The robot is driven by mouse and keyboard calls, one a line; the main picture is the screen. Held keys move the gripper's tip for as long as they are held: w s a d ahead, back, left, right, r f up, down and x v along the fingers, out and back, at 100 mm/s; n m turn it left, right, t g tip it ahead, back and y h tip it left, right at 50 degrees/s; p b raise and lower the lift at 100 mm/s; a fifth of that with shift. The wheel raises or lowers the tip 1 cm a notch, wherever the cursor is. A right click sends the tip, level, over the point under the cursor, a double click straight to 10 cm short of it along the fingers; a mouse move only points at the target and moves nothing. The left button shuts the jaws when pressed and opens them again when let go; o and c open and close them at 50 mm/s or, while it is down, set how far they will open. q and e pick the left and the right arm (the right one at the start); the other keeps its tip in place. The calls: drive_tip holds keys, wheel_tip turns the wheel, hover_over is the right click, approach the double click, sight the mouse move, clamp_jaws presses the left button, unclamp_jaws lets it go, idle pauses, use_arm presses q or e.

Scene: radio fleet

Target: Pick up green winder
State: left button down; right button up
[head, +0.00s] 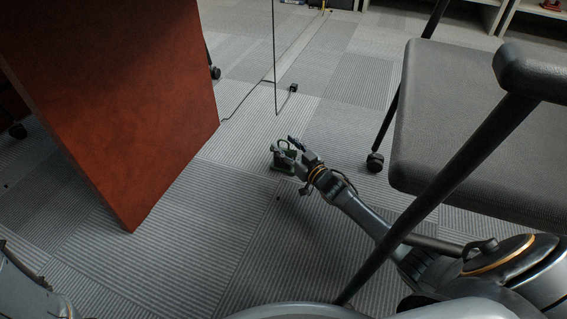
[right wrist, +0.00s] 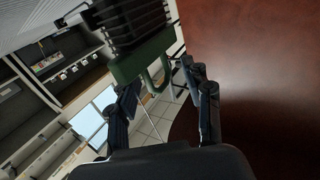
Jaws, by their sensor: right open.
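The green winder (head: 283,160) is a small dark green piece on the grey carpet near the middle of the head view, partly hidden by my right gripper (head: 289,148). In the right wrist view the winder (right wrist: 146,60) shows a green frame with a loop and a black ribbed block. My right gripper (right wrist: 162,88) is open, its fingers pointing at the winder, with the green loop showing between the fingertips. I cannot tell whether they touch it. My left gripper is not in view.
A reddish-brown wooden panel (head: 130,95) stands to the left of the winder. A grey chair (head: 465,115) with a caster and black armrest is at the right, its frame crossing over my right arm. A thin cable (head: 245,100) lies on the carpet behind. Carpet in front is clear.

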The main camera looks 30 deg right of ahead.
drive_tip(key=shift+c, duration=0.2)
clamp_jaws()
